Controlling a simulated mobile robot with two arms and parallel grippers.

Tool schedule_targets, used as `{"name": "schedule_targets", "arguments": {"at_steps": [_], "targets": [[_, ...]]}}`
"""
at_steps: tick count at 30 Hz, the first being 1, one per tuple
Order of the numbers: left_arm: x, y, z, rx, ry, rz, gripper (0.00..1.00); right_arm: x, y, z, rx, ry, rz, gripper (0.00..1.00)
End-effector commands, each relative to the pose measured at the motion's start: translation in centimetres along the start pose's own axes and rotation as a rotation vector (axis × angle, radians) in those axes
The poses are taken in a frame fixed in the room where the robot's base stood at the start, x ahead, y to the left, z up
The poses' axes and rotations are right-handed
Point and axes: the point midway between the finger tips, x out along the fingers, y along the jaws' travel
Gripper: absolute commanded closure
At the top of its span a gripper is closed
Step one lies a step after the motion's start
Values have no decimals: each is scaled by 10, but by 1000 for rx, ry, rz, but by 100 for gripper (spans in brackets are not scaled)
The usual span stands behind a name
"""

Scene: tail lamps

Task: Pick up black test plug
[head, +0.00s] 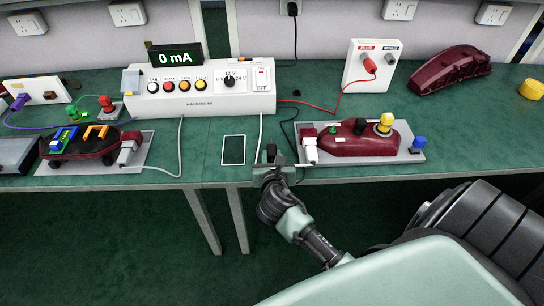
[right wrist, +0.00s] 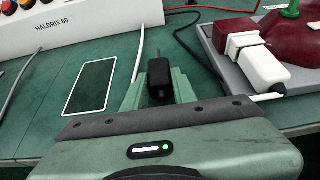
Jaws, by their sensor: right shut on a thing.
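My right gripper (head: 270,168) is at the front edge of the green table, shut on the black test plug (head: 271,151). In the right wrist view the black plug (right wrist: 160,80) sits upright between the two pale green fingers (right wrist: 158,92), with a thin pin at its top. A black cable (right wrist: 196,58) runs on the table just right of the plug. I cannot tell if the plug touches the table. My left gripper is not in view.
A white control box (head: 198,103) reads 0 mA. Right of the gripper, a dark red lamp (head: 358,138) lies on a grey plate with a white connector (head: 309,147). A white socket board (head: 358,74) holds a red plug (head: 370,65). A dark rectangle (head: 233,150) marks clear table to the left.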

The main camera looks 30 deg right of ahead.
Motion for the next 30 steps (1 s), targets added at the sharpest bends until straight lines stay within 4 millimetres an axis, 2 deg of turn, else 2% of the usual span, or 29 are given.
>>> {"name": "schedule_targets", "arguments": {"at_steps": [5, 15, 19, 24, 30], "targets": [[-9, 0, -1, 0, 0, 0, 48, -11, 0, 28, 0, -5, 1, 100], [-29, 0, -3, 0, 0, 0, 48, -48, 1, 117, 2, -8, 3, 100], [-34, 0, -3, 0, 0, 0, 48, -59, 0, 146, 3, -7, 1, 100], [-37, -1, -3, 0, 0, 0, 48, -69, 0, 169, 2, -4, 0, 100], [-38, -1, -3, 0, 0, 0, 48, -74, 0, 178, 0, -1, -1, 100]]}}
